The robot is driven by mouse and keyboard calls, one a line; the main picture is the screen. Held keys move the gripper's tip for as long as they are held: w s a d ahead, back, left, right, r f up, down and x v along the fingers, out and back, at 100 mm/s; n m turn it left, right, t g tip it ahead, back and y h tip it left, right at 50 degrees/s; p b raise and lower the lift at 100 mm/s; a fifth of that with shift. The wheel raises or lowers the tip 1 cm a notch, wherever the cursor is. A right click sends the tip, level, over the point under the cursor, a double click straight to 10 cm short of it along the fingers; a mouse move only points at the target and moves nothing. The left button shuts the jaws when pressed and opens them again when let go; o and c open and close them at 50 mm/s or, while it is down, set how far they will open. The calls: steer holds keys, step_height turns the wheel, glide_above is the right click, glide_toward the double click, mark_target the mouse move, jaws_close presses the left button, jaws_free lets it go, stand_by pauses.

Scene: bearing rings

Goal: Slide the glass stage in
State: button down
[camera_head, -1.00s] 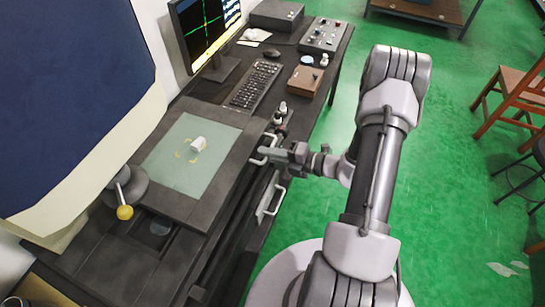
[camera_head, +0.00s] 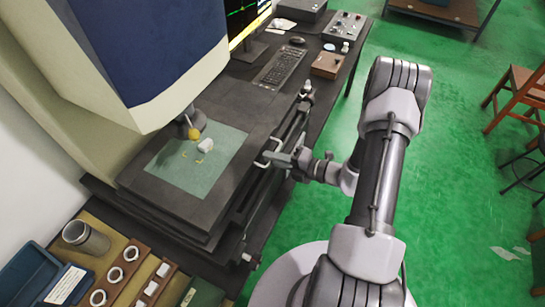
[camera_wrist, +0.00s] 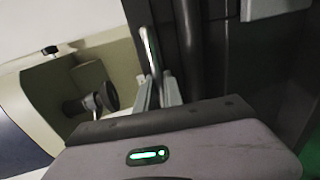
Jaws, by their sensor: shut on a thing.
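The glass stage (camera_head: 182,170) is a pale green pane in a dark frame, under the overhanging head of the measuring machine (camera_head: 130,50). A small white bearing ring (camera_head: 205,145) lies on the glass near yellow corner marks. A dark holder with a yellow ball (camera_head: 194,133) hangs beside the ring in the picture; I cannot tell the height between them. My gripper (camera_head: 278,158) is shut on the metal handle (camera_head: 266,163) at the stage's right side. The wrist view shows the bright handle bar (camera_wrist: 150,48) at my fingers (camera_wrist: 160,92); the exact contact is partly hidden.
At the lower left, a wooden tray (camera_head: 118,256) holds white rings and a metal cup (camera_head: 85,237), with a blue bin (camera_head: 40,272) alongside. A keyboard (camera_head: 280,67) and control boxes stand at the back. The green floor to the right is clear near my arm.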

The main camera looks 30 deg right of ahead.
steer(key=shift+a, duration=0.15)
steer(key=shift+s, duration=0.1)
steer(key=c, duration=1.5)
jaws_free()
steer(key=shift+a, duration=0.1)
steer(key=p+v, duration=0.2)
steer(key=v, duration=1.5)
steer(key=shift+s+p, duration=0.2)
steer(key=shift+p, duration=0.15)
